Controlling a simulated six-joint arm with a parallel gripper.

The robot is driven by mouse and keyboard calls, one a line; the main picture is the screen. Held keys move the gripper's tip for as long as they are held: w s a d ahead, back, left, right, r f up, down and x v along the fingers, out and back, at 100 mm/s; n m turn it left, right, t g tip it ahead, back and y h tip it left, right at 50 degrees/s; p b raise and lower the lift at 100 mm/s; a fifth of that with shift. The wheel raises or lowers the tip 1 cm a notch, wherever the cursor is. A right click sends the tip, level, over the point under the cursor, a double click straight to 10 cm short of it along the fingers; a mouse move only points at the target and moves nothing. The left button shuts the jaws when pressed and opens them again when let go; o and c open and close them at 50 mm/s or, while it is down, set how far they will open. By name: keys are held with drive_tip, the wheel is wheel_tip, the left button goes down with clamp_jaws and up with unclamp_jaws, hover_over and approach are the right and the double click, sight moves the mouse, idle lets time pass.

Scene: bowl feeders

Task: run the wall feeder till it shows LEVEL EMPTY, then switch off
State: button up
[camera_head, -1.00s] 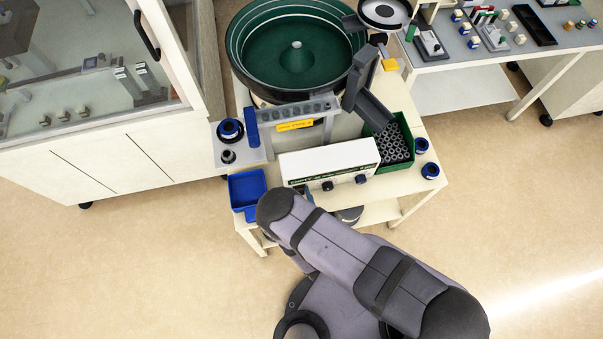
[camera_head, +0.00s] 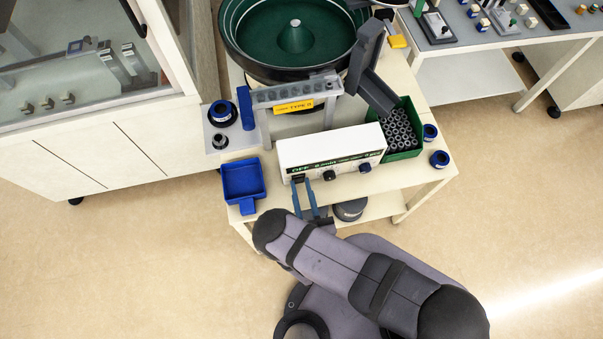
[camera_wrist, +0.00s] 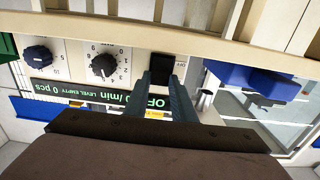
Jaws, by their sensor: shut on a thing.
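The feeder's white control box (camera_head: 331,143) stands on the cart in front of the green bowl (camera_head: 265,38), which looks empty. Its display reads OFF, 0/min, LEVEL EMPTY and 0 pcs in the wrist view (camera_wrist: 95,96). The black power switch (camera_wrist: 168,68) is at the box's left end in the head view, with an OFF label beside it. My gripper (camera_wrist: 166,82) is at this switch, its two blue-grey fingers shut on it. The fingers also show in the head view (camera_head: 305,184). Two dark knobs (camera_wrist: 103,66) (camera_wrist: 38,55) sit beside the switch.
A green bin (camera_head: 402,146) of grey parts stands right of the box, below the dark chute (camera_head: 372,92). A blue tray (camera_head: 243,180) is at the left cart edge. Blue rings (camera_head: 439,158) lie at the right edge. A glass-fronted cabinet (camera_head: 82,85) stands left.

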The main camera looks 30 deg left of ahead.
drive_tip(key=o, duration=1.1)
drive_tip(key=shift+c, duration=0.2)
drive_tip(key=shift+r, duration=0.1)
wheel_tip(320, 180, up, 10)
idle(0.3)
